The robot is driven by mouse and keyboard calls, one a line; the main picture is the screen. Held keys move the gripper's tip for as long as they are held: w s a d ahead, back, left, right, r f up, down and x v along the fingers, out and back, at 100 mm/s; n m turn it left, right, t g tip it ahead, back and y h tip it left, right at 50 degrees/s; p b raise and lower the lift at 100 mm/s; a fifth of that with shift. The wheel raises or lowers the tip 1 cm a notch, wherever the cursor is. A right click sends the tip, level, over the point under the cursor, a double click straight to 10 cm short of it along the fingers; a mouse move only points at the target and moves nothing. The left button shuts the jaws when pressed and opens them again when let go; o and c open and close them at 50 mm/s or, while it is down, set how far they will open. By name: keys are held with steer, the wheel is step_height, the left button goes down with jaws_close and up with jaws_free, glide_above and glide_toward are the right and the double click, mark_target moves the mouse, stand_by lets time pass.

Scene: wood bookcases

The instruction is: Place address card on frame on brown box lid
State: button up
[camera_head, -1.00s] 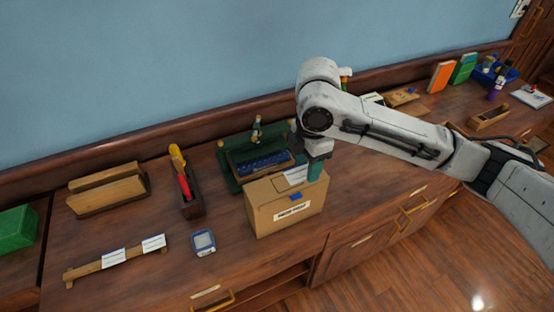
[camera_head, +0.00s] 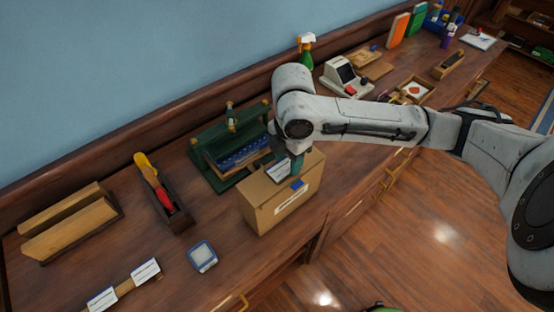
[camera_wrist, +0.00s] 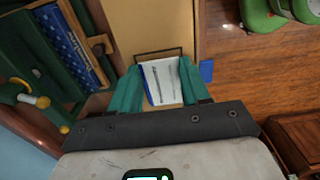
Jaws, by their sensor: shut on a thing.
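The brown box (camera_head: 262,212) stands on the wooden counter, with a pale label on its front. Its lid also shows in the wrist view (camera_wrist: 150,22). My gripper (camera_head: 297,160) is low over the lid, its teal fingers (camera_wrist: 159,68) shut on the white address card (camera_wrist: 163,84), which has a blue edge. The card also shows in the head view (camera_head: 278,172). A thin dark frame (camera_wrist: 158,51) on the lid shows just past the card's far end; the card hides part of it. I cannot tell whether the card touches the lid.
A white machine (camera_head: 346,78) stands further right. Counter between device and box is clear.

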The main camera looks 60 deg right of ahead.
mark_target(288, 164)
steer(key=shift+f, duration=0.2)
steer(key=shift+s+f+b, duration=0.25)
steer(key=shift+f+b, duration=0.25)
steer(key=shift+f, duration=0.15)
steer(key=o, duration=0.8)
steer(key=shift+a, duration=0.1)
steer(key=shift+o, duration=1)
step_height(288, 164, up, 14)
steer(key=shift+w+f, duration=0.15)
steer(key=shift+f, duration=0.05)
